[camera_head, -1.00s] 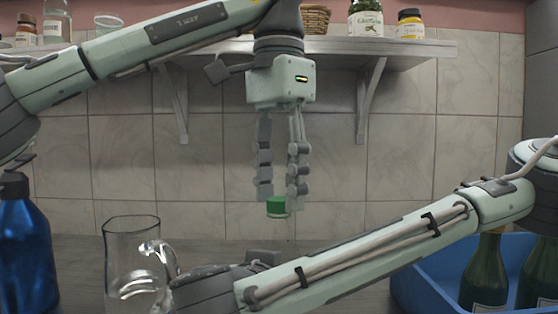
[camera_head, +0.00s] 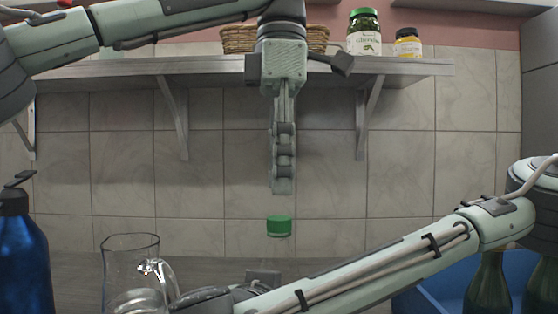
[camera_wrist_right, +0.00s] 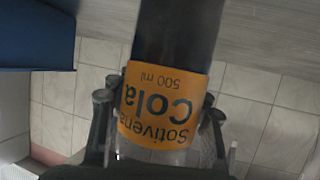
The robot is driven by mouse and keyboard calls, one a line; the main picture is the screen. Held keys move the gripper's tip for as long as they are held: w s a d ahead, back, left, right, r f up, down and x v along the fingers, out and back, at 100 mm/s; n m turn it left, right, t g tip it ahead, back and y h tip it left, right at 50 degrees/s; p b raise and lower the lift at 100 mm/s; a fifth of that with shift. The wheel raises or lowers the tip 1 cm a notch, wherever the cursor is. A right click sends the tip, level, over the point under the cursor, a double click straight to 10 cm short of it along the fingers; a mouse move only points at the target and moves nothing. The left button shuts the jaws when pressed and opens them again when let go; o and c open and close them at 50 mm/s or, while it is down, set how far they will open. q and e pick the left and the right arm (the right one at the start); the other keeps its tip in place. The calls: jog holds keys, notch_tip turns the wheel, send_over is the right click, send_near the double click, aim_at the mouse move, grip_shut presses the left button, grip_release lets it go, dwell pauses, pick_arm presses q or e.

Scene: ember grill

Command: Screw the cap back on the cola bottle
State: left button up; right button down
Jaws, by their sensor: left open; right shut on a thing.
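The green cap (camera_head: 279,227) shows in the head view just below my left gripper (camera_head: 282,190). A small gap separates the cap from the fingertips. The left gripper points straight down, is open and empty, and its fingers appear side-on. No bottle neck is visible under the cap in the head view, so I cannot tell what supports it. In the right wrist view, my right gripper (camera_wrist_right: 160,125) is shut around the cola bottle (camera_wrist_right: 180,35), on its orange label. The bottle's mouth is out of that view. My right gripper is hard to make out in the head view.
A glass jug (camera_head: 130,260) and a blue bottle (camera_head: 22,255) stand at the left. A blue crate (camera_head: 425,295) with green bottles (camera_head: 488,285) is at the lower right. A shelf (camera_head: 210,68) with jars (camera_head: 364,35) and a basket (camera_head: 238,40) runs behind the left arm.

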aim_at(279, 218)
pick_arm(q)
jog(key=n, duration=0.2)
jog(key=r+n, duration=0.1)
jog(key=n, duration=0.5)
jog(key=shift+r, duration=0.3)
jog(key=n, duration=0.4)
jog(key=shift+r+n, duration=0.3)
jog(key=shift+r, duration=0.1)
jog(key=n, duration=0.4)
jog(key=shift+r, duration=0.4)
jog(key=shift+f, duration=4.05)
jog(key=shift+c, duration=0.6)
